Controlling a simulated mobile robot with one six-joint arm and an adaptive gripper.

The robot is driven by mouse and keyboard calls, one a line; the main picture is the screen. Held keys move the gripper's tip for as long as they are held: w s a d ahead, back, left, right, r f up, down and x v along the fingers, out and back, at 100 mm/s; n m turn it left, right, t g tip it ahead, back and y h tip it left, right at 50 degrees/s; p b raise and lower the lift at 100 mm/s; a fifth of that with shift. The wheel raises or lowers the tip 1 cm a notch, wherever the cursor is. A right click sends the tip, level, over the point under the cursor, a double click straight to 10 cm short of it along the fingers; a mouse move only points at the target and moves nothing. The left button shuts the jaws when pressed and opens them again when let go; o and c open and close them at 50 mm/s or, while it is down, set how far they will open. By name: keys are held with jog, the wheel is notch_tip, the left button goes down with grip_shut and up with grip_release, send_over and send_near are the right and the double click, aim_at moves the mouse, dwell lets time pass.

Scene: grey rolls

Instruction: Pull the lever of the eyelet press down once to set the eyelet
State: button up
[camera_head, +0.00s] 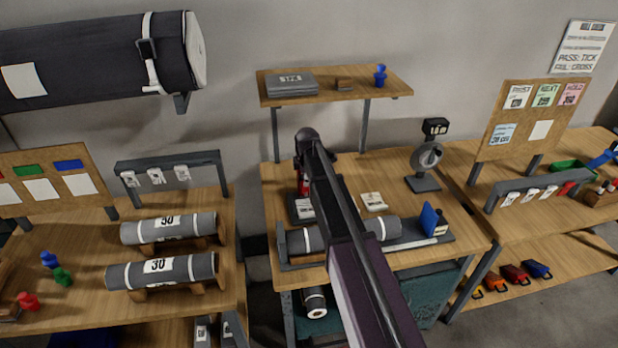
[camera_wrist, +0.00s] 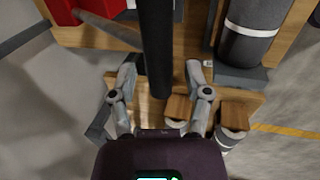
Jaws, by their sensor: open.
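The eyelet press shows in the head view as a red body (camera_head: 303,184) on the middle table, mostly hidden behind my arm. In the wrist view its red body (camera_wrist: 95,8) is at the top left. A black bar, which looks like the press lever (camera_wrist: 156,35), runs down from the top edge in the wrist view. Its lower end lies between the fingers of my gripper (camera_wrist: 162,72). The fingers are open, with a gap visible on each side of the bar. In the head view the fingers cannot be made out at the arm's far end.
A grey roll (camera_head: 386,228) lies on the middle table, right of the press, and shows in the wrist view (camera_wrist: 250,35). A shelf (camera_head: 335,92) stands behind the press. A dial device (camera_head: 425,165) and blue block (camera_head: 430,219) are to the right. Two rolls lie on the left table.

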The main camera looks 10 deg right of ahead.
jog(key=c, duration=0.7)
jog(key=shift+s+f+b, duration=0.4)
jog(key=shift+f+b, duration=0.35)
jog(key=shift+f, duration=0.1)
jog(key=shift+s+f+b, duration=0.3)
jog(key=shift+f+b, duration=0.4)
jog(key=shift+b, duration=0.1)
dwell(0.3)
